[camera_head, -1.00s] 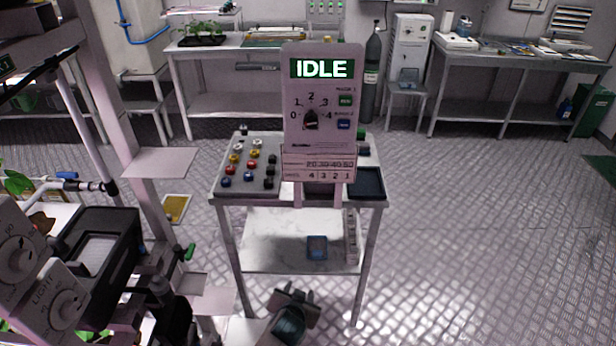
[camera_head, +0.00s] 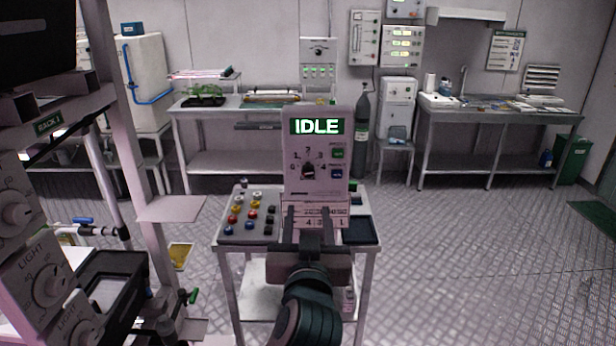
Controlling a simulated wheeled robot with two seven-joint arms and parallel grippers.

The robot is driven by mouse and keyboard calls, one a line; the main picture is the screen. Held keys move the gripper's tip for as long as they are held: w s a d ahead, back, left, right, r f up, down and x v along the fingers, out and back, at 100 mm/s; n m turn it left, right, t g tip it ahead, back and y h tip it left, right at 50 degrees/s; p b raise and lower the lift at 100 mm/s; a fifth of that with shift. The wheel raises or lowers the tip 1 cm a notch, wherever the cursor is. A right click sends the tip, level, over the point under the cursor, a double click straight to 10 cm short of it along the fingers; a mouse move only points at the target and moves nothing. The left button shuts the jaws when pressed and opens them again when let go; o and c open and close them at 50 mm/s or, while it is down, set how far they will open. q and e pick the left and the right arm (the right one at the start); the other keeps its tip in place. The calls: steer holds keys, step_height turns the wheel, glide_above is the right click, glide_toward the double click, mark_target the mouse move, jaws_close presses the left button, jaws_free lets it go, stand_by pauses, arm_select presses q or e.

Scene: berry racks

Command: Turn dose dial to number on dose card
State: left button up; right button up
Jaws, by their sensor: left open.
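The upright panel (camera_head: 294,190) stands on a small cart, with IDLE lit on its display (camera_head: 316,126). Its dark dose dial (camera_head: 308,171) sits below the display, ringed by numbers 0 to 4; its exact pointing is too small to tell. The dose card (camera_head: 313,211) is on the panel's lower front, with small rows of numbers partly hidden by my fingers. My left gripper (camera_head: 311,221) comes up from the bottom centre, its two fingers apart and upright in front of the card, below the dial. It appears empty. My right gripper is not in view.
A tray of coloured knobs (camera_head: 248,222) lies on the cart's left, and a dark tray (camera_head: 361,230) on its right. Green and blue buttons (camera_head: 337,163) are beside the dial. A rack (camera_head: 150,210) stands close at left. The floor to the right is clear.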

arm_select(q)
steer(key=p, duration=0.6)
glide_toward(308, 173)
steer(key=w, duration=0.7)
steer(key=shift+r, duration=0.15)
steer(key=shift+w, duration=0.95)
steer(key=c, duration=1.1)
steer(key=shift+o, duration=0.2)
